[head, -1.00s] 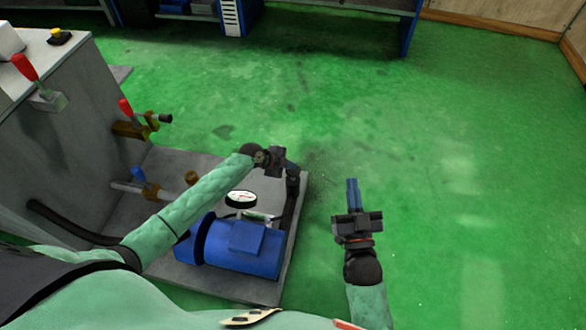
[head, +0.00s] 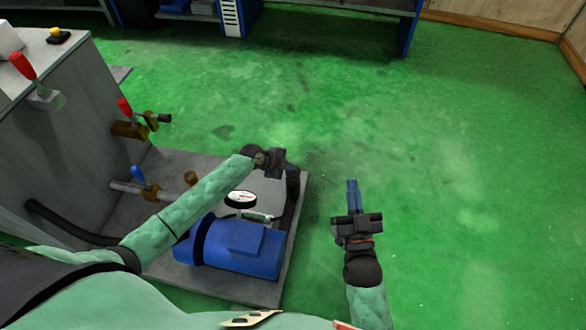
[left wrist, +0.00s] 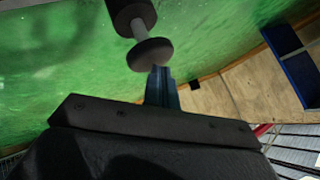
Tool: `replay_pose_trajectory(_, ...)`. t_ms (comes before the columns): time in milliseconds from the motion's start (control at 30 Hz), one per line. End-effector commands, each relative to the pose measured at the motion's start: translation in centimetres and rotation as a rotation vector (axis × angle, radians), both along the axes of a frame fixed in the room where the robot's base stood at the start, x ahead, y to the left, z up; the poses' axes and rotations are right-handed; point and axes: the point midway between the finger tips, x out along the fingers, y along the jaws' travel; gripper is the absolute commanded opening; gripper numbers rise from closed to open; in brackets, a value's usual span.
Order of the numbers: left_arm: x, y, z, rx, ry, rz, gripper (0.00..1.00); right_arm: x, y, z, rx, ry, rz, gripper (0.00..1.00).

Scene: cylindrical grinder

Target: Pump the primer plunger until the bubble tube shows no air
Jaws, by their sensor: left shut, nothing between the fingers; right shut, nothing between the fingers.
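The primer plunger (left wrist: 152,53) shows in the left wrist view as a black disc knob on a pale rod above a dark cylinder. In the head view the dark pump body (head: 289,200) stands at the right edge of the base plate. My left gripper (head: 291,166) is shut and empty, right at the plunger's top. In the left wrist view its blue fingertips (left wrist: 160,70) overlap the knob's edge; I cannot tell if they touch. A small pale tube (head: 258,216), likely the bubble tube, lies beside the gauge; its contents are too small to read. My right gripper (head: 352,183) is shut and empty above the floor.
A blue motor (head: 235,247) and a round gauge (head: 241,199) sit on the grey base plate (head: 190,284). The green floor at right is clear.

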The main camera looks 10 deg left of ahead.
Motion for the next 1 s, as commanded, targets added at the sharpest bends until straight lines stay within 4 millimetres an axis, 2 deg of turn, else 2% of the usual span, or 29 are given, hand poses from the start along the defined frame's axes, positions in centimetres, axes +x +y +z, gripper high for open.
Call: replay_pose_trajectory(1000,-0.08,0.01,-1.18,0.001,0.002,-0.001,0.0,0.0,0.0,-0.94,0.0,0.0,0.0,0.0)
